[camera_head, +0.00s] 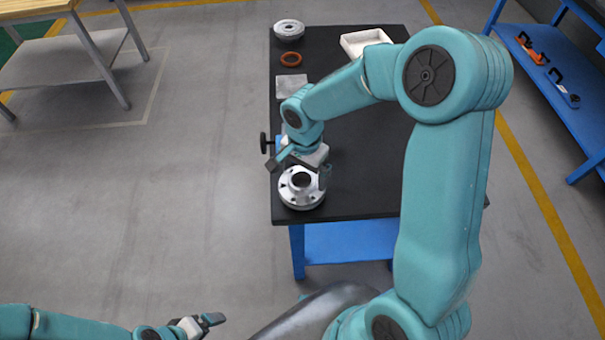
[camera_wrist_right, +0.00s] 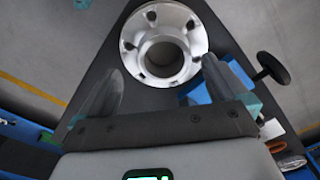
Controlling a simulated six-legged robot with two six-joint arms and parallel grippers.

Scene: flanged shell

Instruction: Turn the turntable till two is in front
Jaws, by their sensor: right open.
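A silvery round flanged shell (camera_head: 301,196) with a central bore and dark bolt holes sits near the front left corner of the black table. It also shows in the right wrist view (camera_wrist_right: 137,36). A separate turntable and any numbers are not distinguishable. My right gripper (camera_head: 300,171) is open above the shell, its fingers spread towards either side. In the right wrist view my right gripper (camera_wrist_right: 160,84) has nothing between its fingers, and the shell lies past the tips. Contact cannot be told. My left gripper (camera_head: 208,322) is low at the bottom left, away from the table; its jaw opening is unclear.
A black knob (camera_head: 264,143) juts from the table's left edge beside a blue fixture (camera_wrist_right: 198,93). Behind are a grey plate (camera_head: 291,88), an orange ring (camera_head: 291,59), a round metal part (camera_head: 289,29) and a white tray (camera_head: 354,43). The table's right part is largely bare.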

